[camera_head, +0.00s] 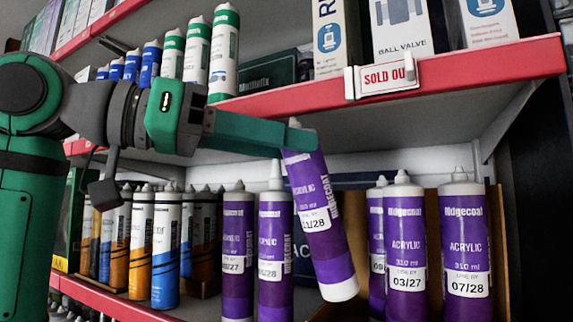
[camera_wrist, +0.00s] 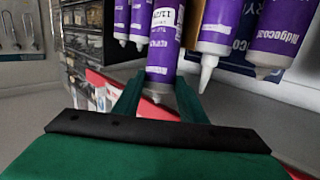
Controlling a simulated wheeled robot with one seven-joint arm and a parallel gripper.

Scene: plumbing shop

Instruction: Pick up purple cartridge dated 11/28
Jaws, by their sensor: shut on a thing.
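The purple cartridge dated 11/28 (camera_head: 318,225) hangs tilted from my gripper (camera_head: 298,133), its nozzle end up and its base leaning to the right. My gripper is shut on it near the top. In the wrist view the same cartridge (camera_wrist: 163,50) sits between the two fingers of my gripper (camera_wrist: 157,95). In the head view its base is higher than the bases of the purple cartridges beside it, so it looks lifted off the shelf.
Purple cartridges stand close on the left (camera_head: 274,250) and on the right, dated 03/27 (camera_head: 406,250) and 07/28 (camera_head: 466,245). Orange and blue-white cartridges (camera_head: 166,250) stand further left. The upper shelf's red edge (camera_head: 490,62) with a SOLD OUT tag (camera_head: 387,77) overhangs them.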

